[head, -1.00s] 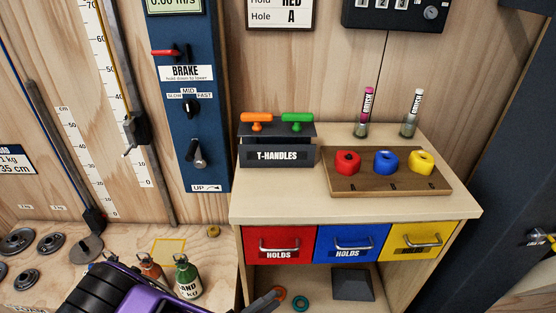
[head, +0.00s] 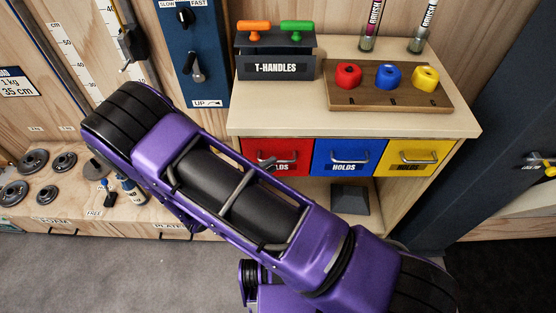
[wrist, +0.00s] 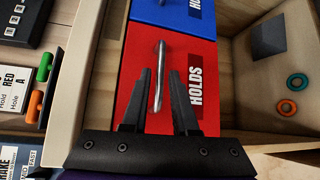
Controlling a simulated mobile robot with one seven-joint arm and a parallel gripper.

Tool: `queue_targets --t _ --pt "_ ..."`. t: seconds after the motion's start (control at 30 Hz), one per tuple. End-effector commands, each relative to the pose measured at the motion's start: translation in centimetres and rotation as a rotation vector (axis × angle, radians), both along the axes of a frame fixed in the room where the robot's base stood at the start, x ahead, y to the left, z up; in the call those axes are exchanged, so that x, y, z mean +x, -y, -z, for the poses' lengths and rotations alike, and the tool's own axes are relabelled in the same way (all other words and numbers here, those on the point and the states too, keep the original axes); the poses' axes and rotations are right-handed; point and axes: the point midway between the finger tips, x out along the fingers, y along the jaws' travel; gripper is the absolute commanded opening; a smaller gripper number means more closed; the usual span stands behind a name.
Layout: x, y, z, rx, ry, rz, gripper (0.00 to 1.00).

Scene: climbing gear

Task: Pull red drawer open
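The red drawer (head: 290,152) is shut, flush with the blue drawer beside it, at the left of the wooden cabinet. My purple arm hides its lower left part in the head view. In the wrist view the red drawer (wrist: 138,65) fills the middle, with its metal bar handle (wrist: 159,62) and HOLDS label. My gripper (wrist: 160,76) is open, its two black fingers on either side of the handle's near end. Gaps show between the handle and both fingers. I cannot tell how deep the fingers reach. In the head view my gripper is mostly hidden behind my arm.
The blue drawer (head: 345,156) and yellow drawer (head: 409,156) are shut to the right. The T-handles box (head: 276,68) and a wooden board (head: 388,98) with coloured holds stand on the cabinet top. An open shelf below holds a dark block (head: 350,198).

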Motion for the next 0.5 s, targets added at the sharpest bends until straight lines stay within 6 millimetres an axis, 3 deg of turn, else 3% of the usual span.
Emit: queue_targets --t 0.2,0.5 --pt "2.0 2.3 0.5 0.000 0.000 0.002 0.27" --pt "2.6 2.9 0.6 0.002 -0.001 -0.001 0.27"
